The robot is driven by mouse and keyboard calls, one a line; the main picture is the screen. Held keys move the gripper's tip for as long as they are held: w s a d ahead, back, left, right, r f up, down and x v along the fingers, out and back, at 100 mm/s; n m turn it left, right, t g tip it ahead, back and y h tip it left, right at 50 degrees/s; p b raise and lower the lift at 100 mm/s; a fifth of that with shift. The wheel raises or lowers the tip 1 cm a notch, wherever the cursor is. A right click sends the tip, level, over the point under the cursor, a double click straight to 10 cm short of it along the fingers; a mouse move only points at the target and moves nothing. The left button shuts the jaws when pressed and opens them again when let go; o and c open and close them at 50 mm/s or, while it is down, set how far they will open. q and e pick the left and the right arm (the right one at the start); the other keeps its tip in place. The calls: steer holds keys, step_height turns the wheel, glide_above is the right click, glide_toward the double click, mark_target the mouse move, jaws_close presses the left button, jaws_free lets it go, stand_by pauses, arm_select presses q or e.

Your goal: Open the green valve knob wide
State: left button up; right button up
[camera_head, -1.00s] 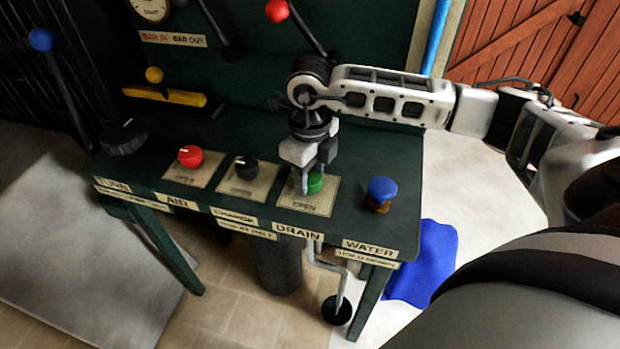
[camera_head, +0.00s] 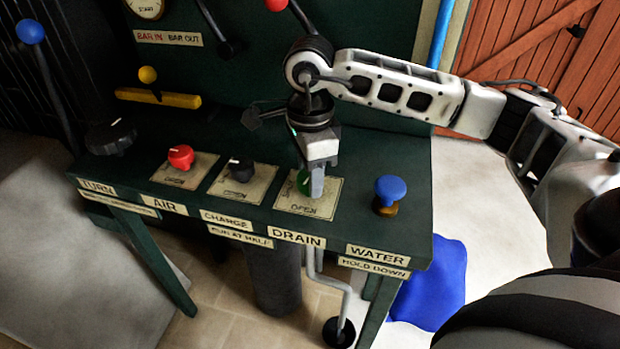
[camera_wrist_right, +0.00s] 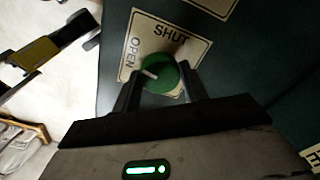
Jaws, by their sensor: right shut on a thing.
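The green valve knob (camera_head: 304,180) sits on a cream plate (camera_head: 322,205) above the DRAIN label on the dark green bench. My right gripper (camera_head: 316,180) comes down over it from above and is shut on it, hiding much of it in the head view. In the right wrist view the knob (camera_wrist_right: 161,75) lies between the two fingers (camera_wrist_right: 158,92). Its white pointer mark points left, toward the word OPEN on the plate; SHUT is printed at the plate's top there. My left gripper is not in view.
A black knob (camera_head: 240,169) and a red knob (camera_head: 180,157) stand to the left on their own plates. A blue push knob (camera_head: 390,190) stands close on the right. Levers rise behind the bench (camera_head: 350,225). A blue patch (camera_head: 432,285) lies on the floor.

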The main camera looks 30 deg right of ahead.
arm_select(q)
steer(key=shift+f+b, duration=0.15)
steer(key=shift+b, duration=0.35)
arm_select(e)
steer(key=shift+n, duration=1)
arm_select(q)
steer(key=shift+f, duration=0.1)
arm_select(e)
steer(key=shift+r, duration=0.1)
steer(key=o, duration=1)
arm_select(q)
steer(key=p, duration=0.2)
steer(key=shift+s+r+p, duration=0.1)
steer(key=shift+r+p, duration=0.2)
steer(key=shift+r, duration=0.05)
arm_select(e)
step_height(320, 180, up, 16)
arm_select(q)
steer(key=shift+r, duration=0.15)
